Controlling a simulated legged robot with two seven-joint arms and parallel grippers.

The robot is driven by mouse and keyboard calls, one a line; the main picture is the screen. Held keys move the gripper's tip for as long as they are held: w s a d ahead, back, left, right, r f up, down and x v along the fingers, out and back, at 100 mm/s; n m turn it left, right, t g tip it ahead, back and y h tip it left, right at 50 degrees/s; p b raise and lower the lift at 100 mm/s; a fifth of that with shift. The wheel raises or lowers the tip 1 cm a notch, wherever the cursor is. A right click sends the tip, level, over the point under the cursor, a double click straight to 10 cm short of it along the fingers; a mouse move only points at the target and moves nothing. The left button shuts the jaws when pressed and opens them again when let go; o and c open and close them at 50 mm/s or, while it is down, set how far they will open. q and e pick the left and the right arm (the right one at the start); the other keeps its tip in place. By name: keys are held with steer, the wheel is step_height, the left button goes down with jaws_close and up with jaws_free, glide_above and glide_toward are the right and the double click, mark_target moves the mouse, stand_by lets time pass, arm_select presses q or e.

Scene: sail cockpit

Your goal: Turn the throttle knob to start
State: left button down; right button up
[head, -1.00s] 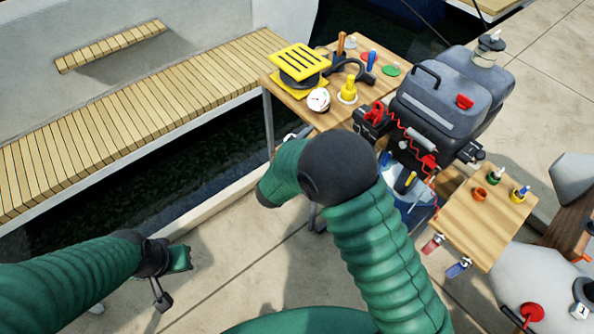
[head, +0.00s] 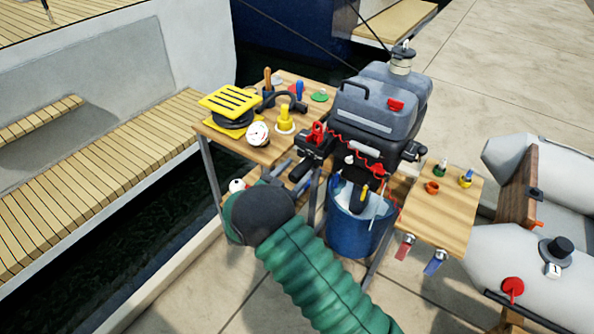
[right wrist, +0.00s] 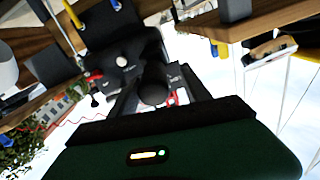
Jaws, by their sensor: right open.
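The outboard motor (head: 372,108), with a grey cowl and black lower part, stands between two wooden tables. A dark, round-ended part (right wrist: 153,90), which looks like the throttle knob on its handle, shows in the right wrist view. Small pale markings lie beside it. My right gripper (head: 290,171) is open at the motor's left side in the head view. Its two dark fingers (right wrist: 160,88) stand on either side of the round end in the right wrist view. I cannot tell whether they touch it. My left gripper is out of view.
A blue bucket (head: 357,228) stands below the motor. The small right table (head: 437,212) holds small fittings. A grey inflatable boat (head: 510,255) lies at right.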

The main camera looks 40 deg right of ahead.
mark_target(306, 168)
steer(key=d, duration=0.2)
steer(key=d+f, duration=0.1)
steer(key=d, duration=0.1)
steer(key=shift+w, duration=0.25)
steer(key=shift+s+r, duration=0.1)
steer(key=shift+r, duration=0.1)
steer(key=shift+a+r, duration=0.1)
steer(key=shift+a, duration=0.45)
steer(key=shift+c, duration=0.4)
steer(key=shift+a, duration=0.2)
steer(key=shift+c, duration=1.2)
steer(key=shift+a+r, duration=0.1)
steer(key=shift+c, duration=1.2)
steer(key=shift+d, duration=0.25)
steer(key=c, duration=0.5)
jaws_close()
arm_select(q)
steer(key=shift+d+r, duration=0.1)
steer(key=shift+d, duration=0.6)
